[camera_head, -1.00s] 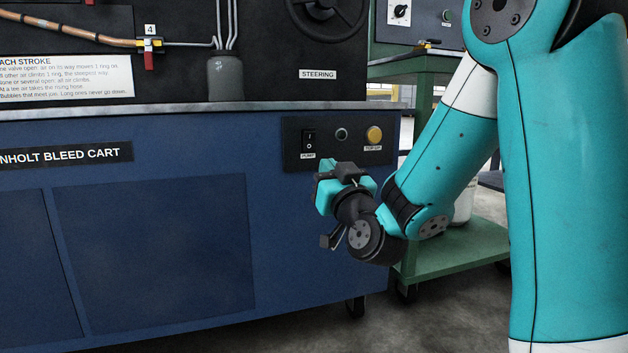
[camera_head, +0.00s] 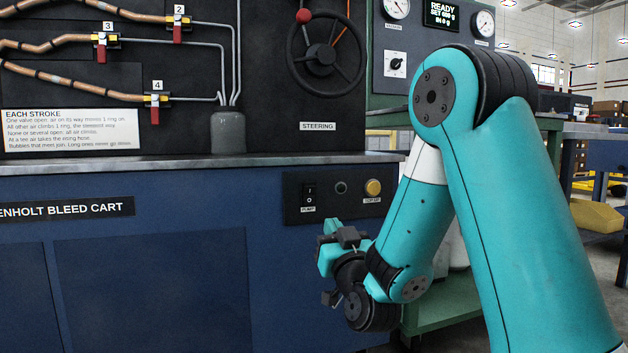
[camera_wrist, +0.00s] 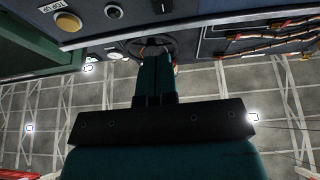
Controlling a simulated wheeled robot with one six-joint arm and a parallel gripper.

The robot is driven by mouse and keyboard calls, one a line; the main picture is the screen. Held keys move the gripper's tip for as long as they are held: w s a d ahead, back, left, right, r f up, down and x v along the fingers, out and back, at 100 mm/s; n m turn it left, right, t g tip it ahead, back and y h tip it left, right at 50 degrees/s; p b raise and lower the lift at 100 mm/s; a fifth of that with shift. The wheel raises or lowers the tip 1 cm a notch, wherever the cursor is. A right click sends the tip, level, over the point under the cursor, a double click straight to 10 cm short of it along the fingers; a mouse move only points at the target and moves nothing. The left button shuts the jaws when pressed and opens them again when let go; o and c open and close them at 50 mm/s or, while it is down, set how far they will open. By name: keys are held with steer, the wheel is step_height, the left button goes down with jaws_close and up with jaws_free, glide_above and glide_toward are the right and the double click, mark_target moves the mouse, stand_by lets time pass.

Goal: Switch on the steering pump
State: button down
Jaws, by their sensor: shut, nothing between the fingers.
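The black pump rocker switch (camera_head: 309,194), marked I and O, sits on the dark panel (camera_head: 357,207) at the right of the blue cart. A "PUMP" label is under it. Beside it are a dark round lamp (camera_head: 341,187) and a yellow "TOP UP" button (camera_head: 373,188). My gripper (camera_head: 328,236) is below and slightly right of the switch, apparently clear of it. In the wrist view my gripper (camera_wrist: 156,62) has its teal fingers together and empty. The TOP UP button (camera_wrist: 68,21) and the lamp (camera_wrist: 113,11) show at that view's top edge.
A steering wheel (camera_head: 322,55) with a red knob is above the panel. Valves with red handles (camera_head: 153,115) and copper hoses are at upper left. The cart's metal ledge (camera_head: 180,163) juts above the panel. A green trolley (camera_head: 450,300) stands right, behind my arm.

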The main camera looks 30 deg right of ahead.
mark_target(311, 188)
steer(key=p+x, duration=0.9)
steer(key=x, duration=0.2)
steer(key=shift+w+a+r, duration=0.15)
steer(key=shift+r, duration=0.15)
steer(key=shift+w+p, duration=0.35)
steer(key=shift+w, duration=0.1)
steer(key=shift+r, duration=0.1)
